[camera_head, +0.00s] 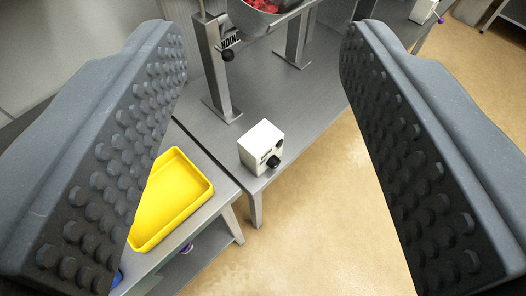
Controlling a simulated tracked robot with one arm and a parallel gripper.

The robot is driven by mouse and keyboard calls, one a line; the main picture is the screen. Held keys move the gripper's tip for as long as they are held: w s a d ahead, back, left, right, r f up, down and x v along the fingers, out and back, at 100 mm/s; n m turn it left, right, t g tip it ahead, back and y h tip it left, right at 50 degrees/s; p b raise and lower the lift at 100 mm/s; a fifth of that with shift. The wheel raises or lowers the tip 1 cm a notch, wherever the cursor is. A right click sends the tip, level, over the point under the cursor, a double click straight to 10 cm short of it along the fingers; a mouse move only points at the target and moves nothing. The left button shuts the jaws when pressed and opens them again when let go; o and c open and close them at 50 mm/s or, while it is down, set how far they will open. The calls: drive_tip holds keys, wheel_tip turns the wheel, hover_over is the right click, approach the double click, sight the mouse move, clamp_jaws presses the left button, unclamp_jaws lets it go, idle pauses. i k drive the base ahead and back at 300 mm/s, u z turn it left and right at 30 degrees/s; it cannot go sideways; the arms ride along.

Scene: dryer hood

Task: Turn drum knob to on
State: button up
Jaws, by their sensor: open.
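My gripper (264,55) is open, with its two dark studded pads wide apart at the left and right. Nothing is between the pads except the distant view. A white control box (259,146) stands on the grey metal table, below and beyond the gap between the fingertips. A black knob (274,162) is on its front face, near a small dark label. Another black knob (227,55) is on the metal post behind, beside a dark lettered plate. I cannot tell which knob is the drum knob, and neither setting is readable. The gripper touches neither knob.
A yellow tray (199,205) lies on a lower-left metal table, partly hidden by the left pad. A metal bowl with red pieces (265,6) is at the top on a metal frame. The tan floor (325,215) is clear right of the tables.

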sight(274, 162)
drive_tip(key=u, duration=1.6)
drive_tip(key=k, duration=1.25)
drive_tip(key=z, duration=0.85)
drive_tip(key=i, duration=1)
drive_tip(key=u, duration=0.1)
